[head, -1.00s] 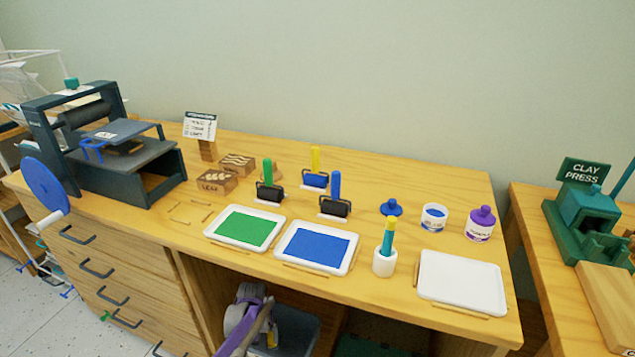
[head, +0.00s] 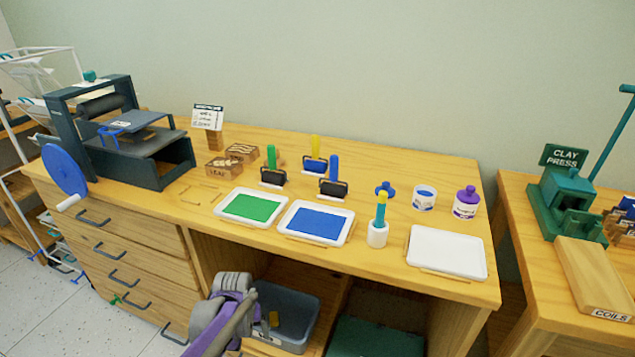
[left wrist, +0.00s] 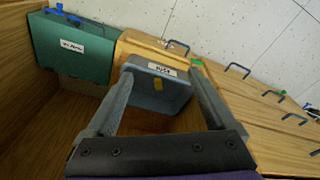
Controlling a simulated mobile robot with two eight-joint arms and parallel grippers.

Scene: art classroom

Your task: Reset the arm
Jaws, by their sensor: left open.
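My left gripper (head: 252,294), on a grey and purple arm, is low in front of the table's open lower bay in the head view. Its fingers also show in the left wrist view (left wrist: 160,80), spread apart with nothing between them. Beyond them is a grey-blue bin (left wrist: 160,98) with a label; the bin also stands in the bay in the head view (head: 295,325). I cannot tell how close the fingers are to it. My right gripper is not in view.
The wooden table (head: 380,165) above holds a green ink tray (head: 251,207), a blue ink tray (head: 317,222), a white tray (head: 446,251), rollers, jars and a dark press (head: 130,130). Drawers (head: 125,250) are at left. A green box (left wrist: 72,45) is beside the bin.

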